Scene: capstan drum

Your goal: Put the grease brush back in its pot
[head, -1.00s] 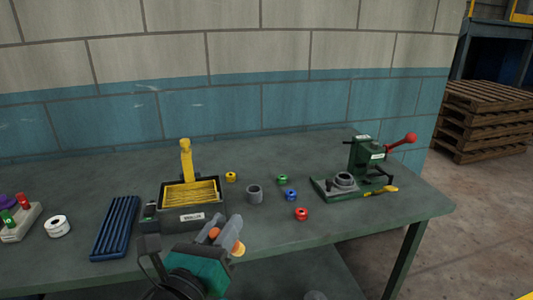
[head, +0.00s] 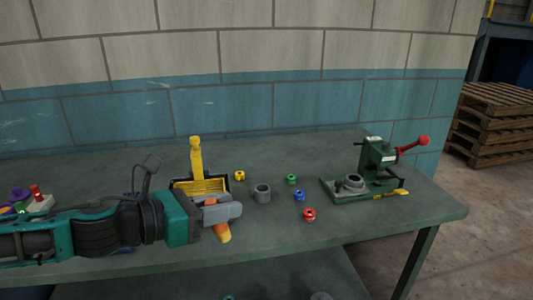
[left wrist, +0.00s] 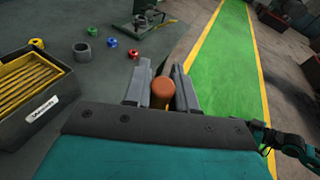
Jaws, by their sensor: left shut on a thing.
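My left gripper (head: 222,211) is shut on the grease brush, whose orange handle (head: 223,232) sticks out below the grey fingers. In the left wrist view the rounded handle end (left wrist: 162,90) sits between the two fingers. The bristle end is hidden. A grey, open, round cup (head: 262,193), which looks like the pot, stands upright on the bench to the right of the gripper, apart from it. It also shows in the left wrist view (left wrist: 82,51). A teal and black arm part, likely my right arm, shows at the right of that view, its jaws unclear.
A black box with yellow bars (head: 205,185) stands behind the left gripper. Yellow (head: 240,176), green (head: 291,179), blue (head: 299,195) and red (head: 309,214) rings lie around the cup. A green press (head: 375,165) with a red-knobbed lever stands on the right. The front-right bench is clear.

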